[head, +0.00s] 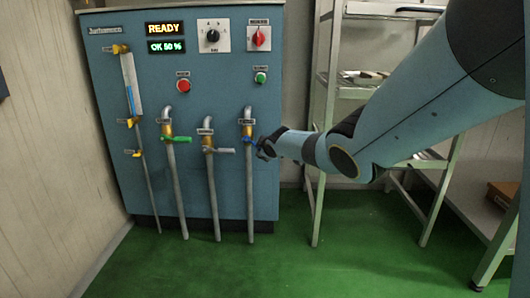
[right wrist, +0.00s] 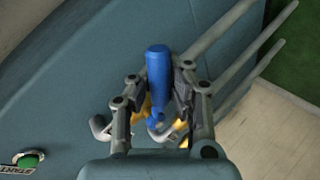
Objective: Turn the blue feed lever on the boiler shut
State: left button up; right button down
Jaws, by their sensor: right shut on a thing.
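The boiler (head: 190,80) is a blue cabinet against the wall with several vertical pipes on its front. The blue feed lever (head: 251,141) is on the rightmost pipe, just below its brass fitting. My right gripper (head: 262,147) is at this lever, reaching in from the right. In the right wrist view the blue lever (right wrist: 158,75) stands between the two fingers of my right gripper (right wrist: 160,90), which are shut on it. The lever's far end by the valve is partly hidden by the gripper. My left gripper is not in view.
A green lever (head: 178,138) and a grey lever (head: 222,150) sit on the neighbouring pipes to the left. A green START button (right wrist: 28,159) is near the gripper. A metal shelf rack (head: 325,130) stands right of the boiler, behind my arm. The green floor (head: 230,270) in front is clear.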

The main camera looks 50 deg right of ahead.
jog(key=shift+s+r+n+g+h+p, duration=0.4)
jog(key=shift+n+g+p, duration=0.1)
jog(key=shift+n+g, duration=0.15)
jog(key=shift+r+n+g+h, duration=0.4)
jog(key=shift+r+n+g, duration=0.05)
jog(key=shift+g, duration=0.1)
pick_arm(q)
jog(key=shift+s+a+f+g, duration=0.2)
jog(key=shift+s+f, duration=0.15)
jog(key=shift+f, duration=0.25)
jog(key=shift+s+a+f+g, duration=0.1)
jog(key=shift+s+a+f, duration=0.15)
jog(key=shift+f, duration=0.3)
pick_arm(e)
jog(key=shift+s+r+n+g, duration=0.1)
jog(key=shift+r+n+g, duration=0.2)
jog(key=shift+n+g, duration=0.1)
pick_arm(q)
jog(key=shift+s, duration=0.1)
pick_arm(e)
jog(key=c, duration=1.2)
grip_release()
jog(key=shift+r+h, duration=0.3)
jog(key=shift+r, duration=0.05)
jog(key=shift+d+r, duration=0.1)
jog(key=shift+r, duration=0.1)
